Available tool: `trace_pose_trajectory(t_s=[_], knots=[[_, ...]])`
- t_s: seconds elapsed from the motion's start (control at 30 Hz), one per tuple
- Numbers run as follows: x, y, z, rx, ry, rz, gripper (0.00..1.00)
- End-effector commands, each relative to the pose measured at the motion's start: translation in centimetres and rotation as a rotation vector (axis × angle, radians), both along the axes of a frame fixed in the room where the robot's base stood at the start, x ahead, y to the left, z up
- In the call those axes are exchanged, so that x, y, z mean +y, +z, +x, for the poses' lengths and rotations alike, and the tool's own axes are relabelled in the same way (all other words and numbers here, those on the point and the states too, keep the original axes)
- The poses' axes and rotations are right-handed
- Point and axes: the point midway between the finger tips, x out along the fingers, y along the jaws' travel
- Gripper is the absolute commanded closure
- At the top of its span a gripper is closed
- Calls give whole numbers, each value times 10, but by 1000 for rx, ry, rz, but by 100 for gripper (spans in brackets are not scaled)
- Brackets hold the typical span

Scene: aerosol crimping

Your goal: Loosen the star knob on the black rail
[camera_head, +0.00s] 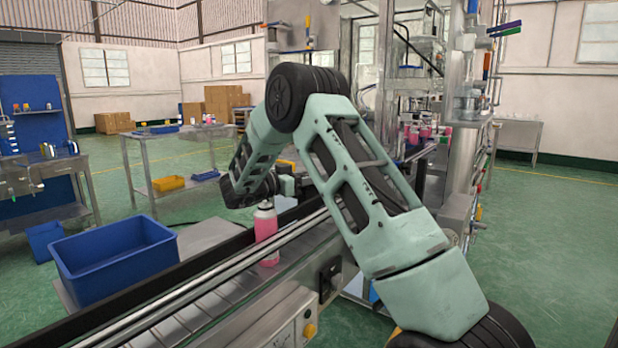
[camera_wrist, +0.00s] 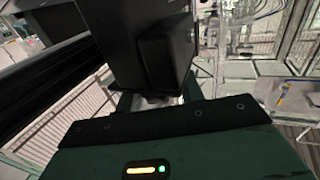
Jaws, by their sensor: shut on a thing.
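The black rail (camera_head: 215,262) runs along the far side of the conveyor; in the wrist view a long black bar (camera_wrist: 50,85) crosses the left. My gripper (camera_head: 288,186) is at the far side of the conveyor, close to the rail, partly behind my arm. In the wrist view my gripper (camera_wrist: 157,100) has its green fingers closed around a small part below a large black block (camera_wrist: 150,40). That part is at the star knob's place; its star shape is hidden by the block and my gripper's body.
A pink can (camera_head: 266,228) with a white top stands on the conveyor (camera_head: 215,315), near my arm. A blue bin (camera_head: 115,265) sits beyond the rail at left. The steel machine frame (camera_head: 465,120) rises at right. Green floor is open behind.

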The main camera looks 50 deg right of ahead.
Motion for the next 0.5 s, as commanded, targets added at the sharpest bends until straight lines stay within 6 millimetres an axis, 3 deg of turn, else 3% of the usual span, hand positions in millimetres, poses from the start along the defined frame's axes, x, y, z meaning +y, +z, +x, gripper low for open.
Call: trace_pose_trajectory(t_s=[0.5], knots=[[1,0,0,3,334,3,85]])
